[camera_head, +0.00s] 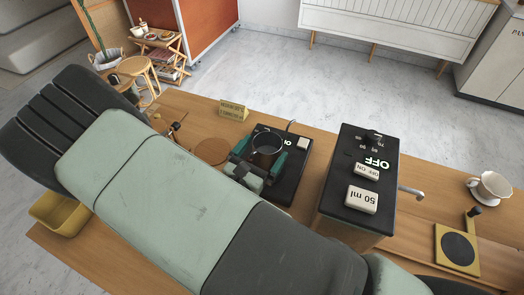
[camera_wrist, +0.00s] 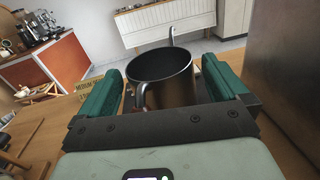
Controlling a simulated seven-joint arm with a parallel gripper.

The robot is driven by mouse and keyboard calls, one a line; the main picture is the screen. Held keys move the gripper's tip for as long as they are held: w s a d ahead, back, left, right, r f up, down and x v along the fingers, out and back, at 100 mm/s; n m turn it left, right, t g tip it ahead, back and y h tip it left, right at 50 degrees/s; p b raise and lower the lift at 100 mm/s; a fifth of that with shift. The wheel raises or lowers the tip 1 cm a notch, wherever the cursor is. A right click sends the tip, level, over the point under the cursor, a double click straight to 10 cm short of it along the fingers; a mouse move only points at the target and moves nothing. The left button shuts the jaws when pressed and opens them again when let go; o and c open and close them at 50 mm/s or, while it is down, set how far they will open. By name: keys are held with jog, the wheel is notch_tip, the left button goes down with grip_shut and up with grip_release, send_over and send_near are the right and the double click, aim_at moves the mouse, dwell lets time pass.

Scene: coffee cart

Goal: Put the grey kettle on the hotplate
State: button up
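The grey kettle (camera_head: 266,151) is a dark metallic pot with an open top, seen behind my gripper in the head view. In the wrist view the kettle (camera_wrist: 162,80) stands upright, its thin spout at the far side and its handle toward me. My gripper (camera_wrist: 163,68) has green fingers spread to either side of it, with a narrow gap visible on the right. In the head view my gripper (camera_head: 258,160) partly hides the kettle. Beneath or beside it is a black slab (camera_head: 288,185) with a lit digit and a pale button; I cannot tell whether this is the hotplate.
A tall black-topped box (camera_head: 347,205) marked OFF and 50 ml stands close to the right. Further right are a yellow plate (camera_head: 442,258) with a black disc and a white cup (camera_head: 492,187). A small sign (camera_head: 233,110) and a round brown mat (camera_head: 211,151) lie left.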

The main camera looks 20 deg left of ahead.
jog(key=shift+r, duration=0.15)
jog(key=s+a, duration=0.1)
jog(key=s, duration=1.1)
jog(key=shift+a, duration=0.3)
jog(key=w+d+r+m+g+h, duration=0.4)
jog(key=d+r+m+g, duration=0.3)
jog(key=d+r+m, duration=0.2)
jog(key=w+d+r+m+g+h, duration=0.3)
jog(key=d+r+m+g, duration=0.4)
jog(key=d+r+m, duration=0.25)
jog(key=s+d+r+m+t+y, duration=0.1)
jog(key=s+d+r+m+y, duration=0.2)
jog(key=r+m, duration=0.4)
jog(key=s+d+r+m+y, duration=0.4)
jog(key=d+r+m+y, duration=0.2)
jog(key=d+r+m, duration=0.1)
jog(key=shift+d+r+m+t+y, duration=0.2)
jog(key=shift+d+m+t+y, duration=0.1)
jog(key=shift+d+m+t, duration=0.2)
